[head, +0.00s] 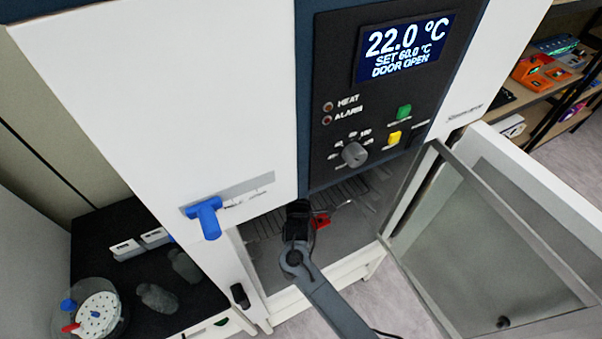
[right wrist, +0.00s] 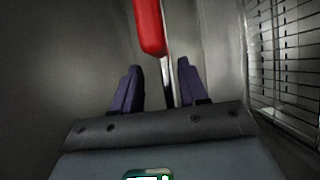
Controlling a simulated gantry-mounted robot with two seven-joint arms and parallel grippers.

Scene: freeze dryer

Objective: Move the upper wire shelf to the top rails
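In the head view, a wire shelf (head: 352,190) shows inside the open chamber, partly hidden by the control panel and my arm. Its grid of thin bars also shows along the right side of the right wrist view (right wrist: 284,62). I cannot tell which shelf level this is, and the top rails are not clear. My right gripper (head: 298,222) is in the chamber opening. In the right wrist view its two purple fingers (right wrist: 160,84) stand apart. A red handle (right wrist: 150,28) with a metal strip lies beyond and between the fingertips; it appears beside the gripper in the head view (head: 321,219). My left gripper is not in view.
The glass door (head: 490,255) stands open at the right. A blue lever (head: 206,216) juts from the front panel left of the opening. A black bench (head: 205,290) at the left holds a round tub (head: 98,312) and small items. Shelving stands at upper right.

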